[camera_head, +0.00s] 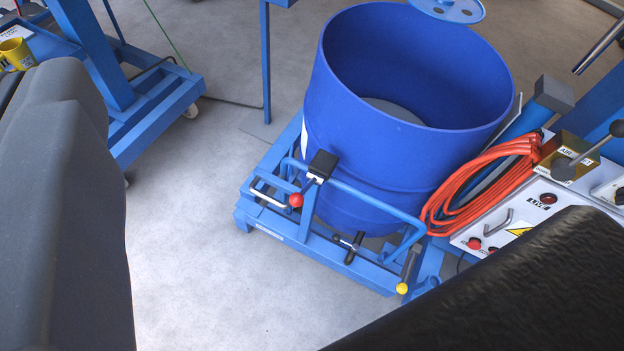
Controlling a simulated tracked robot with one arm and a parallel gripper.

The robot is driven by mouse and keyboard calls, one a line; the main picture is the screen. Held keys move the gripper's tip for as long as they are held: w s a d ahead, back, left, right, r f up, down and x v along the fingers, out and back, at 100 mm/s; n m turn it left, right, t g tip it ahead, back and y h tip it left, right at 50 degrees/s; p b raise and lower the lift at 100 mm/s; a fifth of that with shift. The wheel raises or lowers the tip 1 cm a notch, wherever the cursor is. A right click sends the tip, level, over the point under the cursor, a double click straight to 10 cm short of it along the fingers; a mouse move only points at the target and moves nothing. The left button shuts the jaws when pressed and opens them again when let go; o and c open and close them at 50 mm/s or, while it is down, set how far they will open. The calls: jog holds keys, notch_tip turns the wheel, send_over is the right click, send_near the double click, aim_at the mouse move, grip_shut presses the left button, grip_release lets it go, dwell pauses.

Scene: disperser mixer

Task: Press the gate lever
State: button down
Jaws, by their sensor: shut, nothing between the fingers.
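A blue tubular gate bar (372,199) curves around the front of a large blue drum (345,120). A short lever with a red ball knob (296,200) sits at its left, below a black block (322,164). A second lever with a yellow ball end (402,288) hangs at the frame's right front corner. No label shows which one is the gate lever. Nothing touches either lever. My gripper's fingertips are out of the picture; large dark parts, likely of my own body, fill the left edge and lower right corner.
Orange hose (470,190) hangs right of the drum. A control panel (490,235) with buttons and a black-ball lever (590,150) stands at the right. A blue wheeled frame (150,115) stands at upper left. Grey floor (210,250) is clear left and front of the drum.

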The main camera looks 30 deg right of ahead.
jog(key=w+d+f+m+g+p, duration=0.55)
jog(key=w+d+f, duration=0.45)
jog(key=w+f, duration=0.55)
jog(key=w+d+f+m+g+y+p, duration=0.1)
jog(key=d+f+m+g+p, duration=0.1)
jog(key=d+f, duration=0.6)
jog(key=w+d+f+m+g+y+p, duration=0.1)
jog(key=d+f+m+g, duration=0.4)
jog(key=f, duration=0.9)
jog(key=d+m+p, duration=0.1)
jog(key=d+m, duration=0.1)
jog(key=d, duration=0.1)
jog(key=shift+w+d+f+y, duration=0.15)
jog(key=shift+w+d+y, duration=0.15)
jog(key=shift+y, duration=0.1)
